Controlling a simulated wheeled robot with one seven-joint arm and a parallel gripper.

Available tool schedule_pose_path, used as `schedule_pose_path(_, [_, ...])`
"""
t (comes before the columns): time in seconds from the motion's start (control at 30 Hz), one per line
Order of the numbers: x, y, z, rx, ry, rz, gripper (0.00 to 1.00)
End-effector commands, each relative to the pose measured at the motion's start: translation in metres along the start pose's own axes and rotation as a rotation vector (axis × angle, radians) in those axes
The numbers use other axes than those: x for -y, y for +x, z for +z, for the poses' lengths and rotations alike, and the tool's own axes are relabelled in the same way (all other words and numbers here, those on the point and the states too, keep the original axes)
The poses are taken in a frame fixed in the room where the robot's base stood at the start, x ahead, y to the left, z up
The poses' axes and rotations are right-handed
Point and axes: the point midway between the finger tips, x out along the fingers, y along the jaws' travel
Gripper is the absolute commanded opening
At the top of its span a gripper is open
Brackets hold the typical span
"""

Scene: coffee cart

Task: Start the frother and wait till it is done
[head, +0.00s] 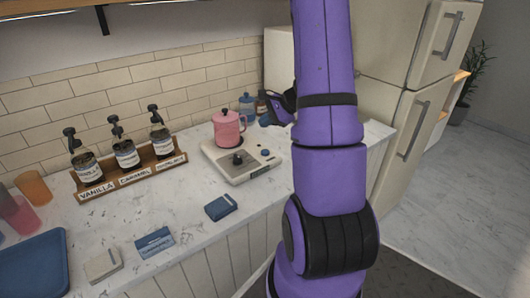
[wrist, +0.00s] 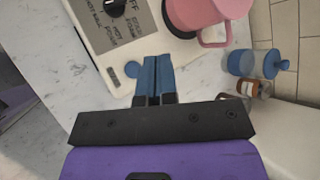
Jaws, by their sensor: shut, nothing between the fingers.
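The frother is a cream base (head: 228,169) on the counter with a pink lidded jug (head: 229,131) on it. A dark knob (head: 238,159) and a round blue button (head: 265,153) are on its front part. In the wrist view the base (wrist: 105,45) shows the knob (wrist: 113,5) at the top edge, beside printed words, and the blue button (wrist: 132,69) just left of my fingertips. The pink jug (wrist: 195,15) stands beyond them. My gripper (wrist: 157,62) is shut and empty, over or beside the base's edge. I cannot tell whether it touches the base.
A rack (head: 135,180) of syrup bottles stands left of the frother. A dark blue box (head: 221,207) lies in front. The counter between the rack and the frother is clear.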

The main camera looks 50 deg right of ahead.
Motion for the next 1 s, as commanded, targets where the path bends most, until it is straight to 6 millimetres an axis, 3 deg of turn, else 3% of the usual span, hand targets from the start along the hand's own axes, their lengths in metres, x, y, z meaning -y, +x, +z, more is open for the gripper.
schedule_pose_path(0.6, [-0.036,0.048,-0.035,0.001,0.002,0.002,0.0])
schedule_pose_path(1.0, [-0.043,0.059,-0.043,0.0,0.0,0.001,0.0])
